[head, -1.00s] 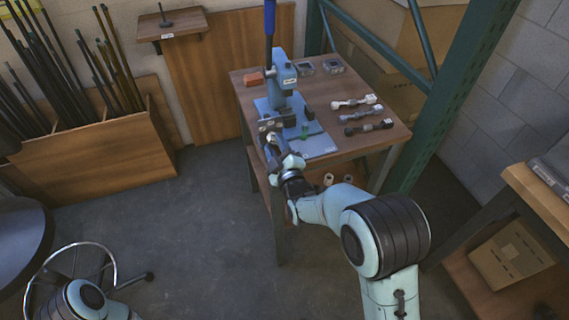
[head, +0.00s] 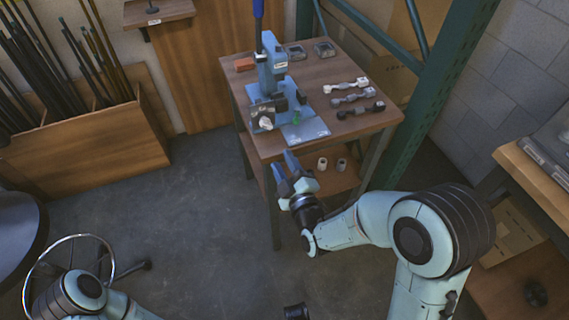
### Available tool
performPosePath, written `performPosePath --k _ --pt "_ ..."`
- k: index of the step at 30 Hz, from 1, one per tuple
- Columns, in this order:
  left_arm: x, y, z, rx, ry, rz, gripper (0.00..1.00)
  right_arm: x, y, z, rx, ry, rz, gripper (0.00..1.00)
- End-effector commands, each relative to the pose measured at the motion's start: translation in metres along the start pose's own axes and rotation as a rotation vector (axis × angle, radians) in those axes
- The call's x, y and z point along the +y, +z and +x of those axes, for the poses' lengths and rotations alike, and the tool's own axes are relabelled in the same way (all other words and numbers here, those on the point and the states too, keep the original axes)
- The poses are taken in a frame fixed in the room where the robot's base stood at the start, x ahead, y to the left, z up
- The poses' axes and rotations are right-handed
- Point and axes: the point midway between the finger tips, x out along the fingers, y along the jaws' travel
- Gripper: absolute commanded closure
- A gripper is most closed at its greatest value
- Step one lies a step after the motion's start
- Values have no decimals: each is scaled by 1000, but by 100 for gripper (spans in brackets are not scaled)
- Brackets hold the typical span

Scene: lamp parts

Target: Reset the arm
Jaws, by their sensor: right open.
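My right arm reaches in from the lower right of the head view. Its gripper (head: 287,168) is open and empty, with blue-grey fingers pointing up toward the table's front edge, apart from the press. A blue arbor press (head: 272,68) with a tall blue lever stands on the wooden table (head: 358,58). A pale part (head: 266,123) shows at the press's front, beside a small green piece (head: 296,117). My left arm shows only as links at the bottom left; I do not see its gripper.
Several lamp arm parts (head: 352,98) lie on the table's right side, with an orange block (head: 244,64) at back left. Two white cylinders (head: 322,163) stand on the lower shelf. A green rack post (head: 420,100) rises at right. A stool (head: 70,262) stands lower left. Floor before the table is clear.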

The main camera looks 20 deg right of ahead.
Motion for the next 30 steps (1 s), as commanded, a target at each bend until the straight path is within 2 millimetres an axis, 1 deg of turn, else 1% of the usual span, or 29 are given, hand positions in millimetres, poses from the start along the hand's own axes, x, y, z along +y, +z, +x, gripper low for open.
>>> performPosePath --k 8,11,14,17,18,20,21,23,24,26,27,30 --pt "0 0 0 0 0 0 57 -1 0 0 -2 -2 1 60" --pt "2 1 -5 0 0 0 57 -10 9 0 -34 -43 22 60" --pt "5 2 -16 -2 0 1 57 -39 38 -5 -138 -155 93 60" --pt "9 4 -31 -6 0 1 57 -84 82 -25 -323 -311 230 60" --pt "11 5 -37 -8 -1 1 57 -103 102 -39 -416 -373 298 60" --pt "14 6 -46 -12 -1 2 57 -131 128 -65 -565 -457 408 60" --pt "16 7 -52 -14 -1 2 57 -149 143 -85 -668 -506 484 60" --pt "19 7 -61 -18 -1 2 57 -173 161 -119 -831 -568 604 60" --pt "22 8 -67 -20 -1 3 57 -187 170 -143 -941 -601 685 60" --pt "25 7 -76 -22 -1 3 57 -206 176 -179 -1103 -640 804 60" --pt "27 7 -81 -23 -1 4 57 -216 177 -202 -1206 -660 878 60" --pt "31 5 -92 -23 -1 5 57 -234 170 -248 -1422 -689 1035 60"
